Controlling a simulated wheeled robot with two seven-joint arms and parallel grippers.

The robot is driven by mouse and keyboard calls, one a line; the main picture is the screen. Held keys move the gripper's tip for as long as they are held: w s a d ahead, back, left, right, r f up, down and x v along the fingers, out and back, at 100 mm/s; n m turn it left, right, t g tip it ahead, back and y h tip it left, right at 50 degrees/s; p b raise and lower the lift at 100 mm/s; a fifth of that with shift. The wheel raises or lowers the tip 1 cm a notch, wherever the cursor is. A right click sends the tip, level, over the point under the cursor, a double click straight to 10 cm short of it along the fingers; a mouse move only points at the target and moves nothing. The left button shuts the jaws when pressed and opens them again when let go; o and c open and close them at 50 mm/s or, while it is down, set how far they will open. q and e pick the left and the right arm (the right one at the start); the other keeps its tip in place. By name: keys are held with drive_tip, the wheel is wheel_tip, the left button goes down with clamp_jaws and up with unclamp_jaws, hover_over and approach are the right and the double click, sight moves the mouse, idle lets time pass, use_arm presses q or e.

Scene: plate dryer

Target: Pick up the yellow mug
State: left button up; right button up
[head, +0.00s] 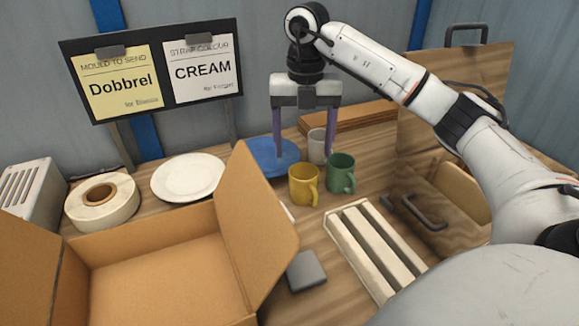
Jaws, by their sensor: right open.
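The yellow mug (303,185) stands upright on the wooden table, its handle towards the right. A green mug (341,173) stands close to its right, and a pale grey mug (317,146) stands behind them. My right gripper (304,154) comes down from above with its two purple fingers apart. It is open and seems empty, over the area of the yellow mug and the blue plate. How far its fingertips are from the yellow mug in depth is hard to tell. My left gripper is not in the picture.
An open cardboard box (165,277) fills the front left, its raised flap near the yellow mug. A blue plate (267,157) and a white plate (188,177) lie behind. A slatted cream rack (373,250) and a small grey block (306,271) lie in front.

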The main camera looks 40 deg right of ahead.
sight(304, 175)
drive_tip(key=f, duration=0.5)
drive_tip(key=f+p, duration=0.1)
drive_tip(key=f, duration=0.2)
drive_tip(key=shift+s+d+f, duration=0.1)
drive_tip(key=shift+s+f, duration=0.15)
drive_tip(key=shift+f, duration=0.25)
drive_tip(key=c, duration=1.3)
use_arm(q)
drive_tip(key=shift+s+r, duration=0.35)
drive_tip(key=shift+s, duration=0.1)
use_arm(e)
drive_tip(key=shift+w, duration=0.1)
drive_tip(key=shift+r, duration=0.1)
